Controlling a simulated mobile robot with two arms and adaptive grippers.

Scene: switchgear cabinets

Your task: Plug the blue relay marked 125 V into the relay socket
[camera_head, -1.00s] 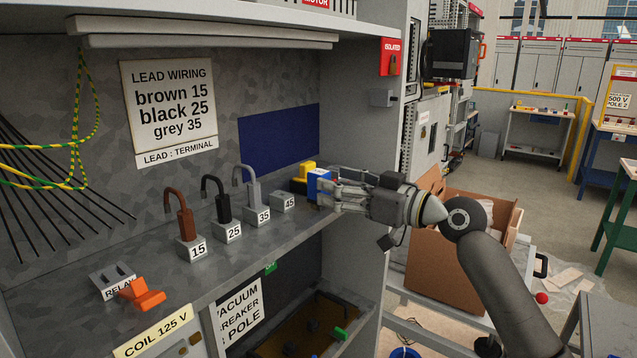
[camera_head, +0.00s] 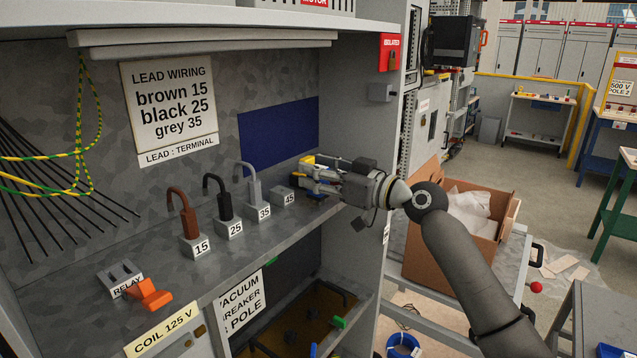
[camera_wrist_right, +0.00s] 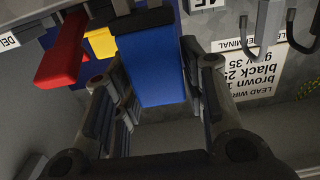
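The blue relay (camera_wrist_right: 150,62) stands between the fingers of my right gripper (camera_wrist_right: 160,95) in the right wrist view. The fingers are spread on either side of it; narrow gaps appear beside it, and firm contact is not evident. In the head view my right gripper (camera_head: 312,180) is at the right end of the shelf and largely hides the relay. No 125 V marking is readable on it. The grey relay socket (camera_head: 118,272), labelled RELAY, is at the shelf's front left, with an orange lever (camera_head: 151,294) beside it. My left gripper is not in view.
A yellow block (camera_wrist_right: 100,42) and a red block (camera_wrist_right: 62,52) stand close beside the blue relay. Grey terminal blocks 15 (camera_head: 198,245), 25 (camera_head: 232,228), 35 (camera_head: 261,212) and 45 (camera_head: 285,196) line the shelf, three with upright leads. A COIL 125 V label (camera_head: 163,330) is on the front edge.

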